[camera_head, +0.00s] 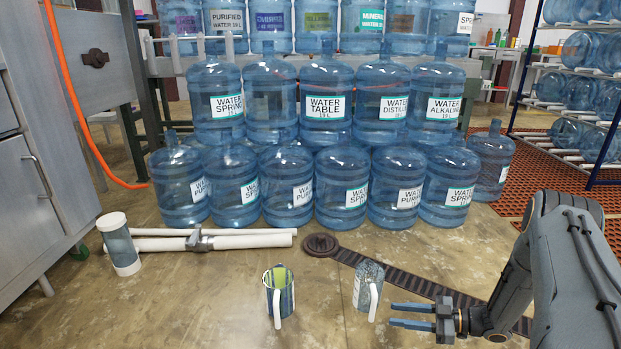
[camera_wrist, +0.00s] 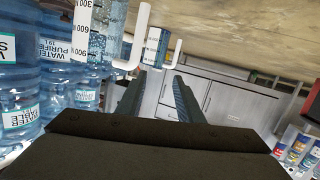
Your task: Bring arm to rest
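My gripper (camera_head: 393,314) is at the lower right in the head view, at the end of my arm, with its fingers pointing left. The two fingers are apart with nothing between them. In the wrist view my gripper (camera_wrist: 159,78) also shows its fingers spread. A clear jug with a white handle (camera_head: 367,283) stands just left of and beyond the fingertips, apart from them as far as I can tell. A jug with a striped look and a white handle (camera_head: 280,295) stands farther left. In the wrist view a graduated jug (camera_wrist: 99,30) is near the fingers.
Stacked blue water bottles (camera_head: 325,95) fill the back. White pipes (camera_head: 215,243) and a capped cylinder (camera_head: 118,246) are at the left. A dark strip (camera_head: 430,290) runs across the floor under the gripper. Grey cabinets (camera_head: 40,190) stand at far left. A bottle rack (camera_head: 575,90) is at right.

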